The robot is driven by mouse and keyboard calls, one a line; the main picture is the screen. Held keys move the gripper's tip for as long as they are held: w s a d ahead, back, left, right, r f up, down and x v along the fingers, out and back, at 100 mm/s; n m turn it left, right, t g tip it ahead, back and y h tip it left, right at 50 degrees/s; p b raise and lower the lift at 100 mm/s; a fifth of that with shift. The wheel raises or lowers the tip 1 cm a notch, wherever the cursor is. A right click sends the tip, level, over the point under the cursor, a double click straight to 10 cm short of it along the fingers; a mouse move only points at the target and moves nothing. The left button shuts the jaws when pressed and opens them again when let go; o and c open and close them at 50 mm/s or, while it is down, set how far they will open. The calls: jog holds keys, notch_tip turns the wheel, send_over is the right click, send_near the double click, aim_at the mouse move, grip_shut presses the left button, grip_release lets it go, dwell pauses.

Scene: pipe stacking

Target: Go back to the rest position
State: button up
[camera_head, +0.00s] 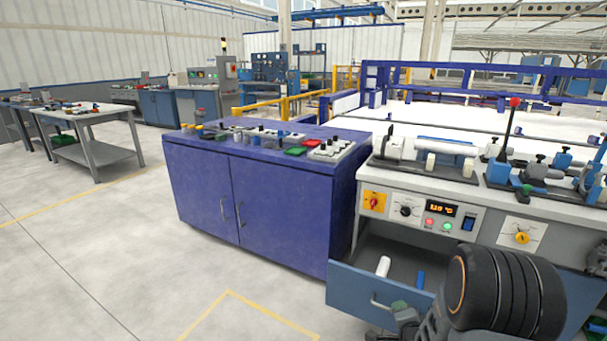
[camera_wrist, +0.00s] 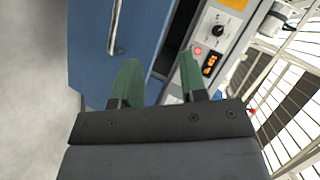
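My gripper (camera_wrist: 158,75) shows in the wrist view with its two green fingers apart and nothing between them. A white pipe (camera_head: 383,266) and a blue pipe (camera_head: 420,280) lie in the drawer. My dark arm hides the drawer's right part.
The workbench (camera_head: 480,205) above the drawer carries a control panel and several fixtures. A blue cabinet (camera_head: 250,205) with small parts on top stands to its left. A grey table (camera_head: 100,150) stands at the far left. The floor at the front left is clear.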

notch_tip(320, 180, up, 14)
jog(key=a+n+g+p, duration=0.2)
jog(key=a+n+p, duration=0.15)
jog(key=p, duration=0.25)
jog(key=s+a+r+n+g+p, duration=0.2)
jog(key=s+r+n+p, duration=0.2)
jog(key=r, duration=0.5)
jog(key=s+a+r+n+g+y+p, duration=0.1)
jog(key=s+a+r+n+g+p, duration=0.2)
jog(key=s+r+p, duration=0.3)
jog(key=s+a+r+n+g+p, duration=0.2)
jog(key=s+r+n+p, duration=0.3)
jog(key=r, duration=0.6)
jog(key=shift+s+a+r+y+p, duration=0.45)
jog(key=shift+s+a, duration=0.3)
jog(key=shift+s, duration=0.35)
jog(key=shift+a+f, duration=0.1)
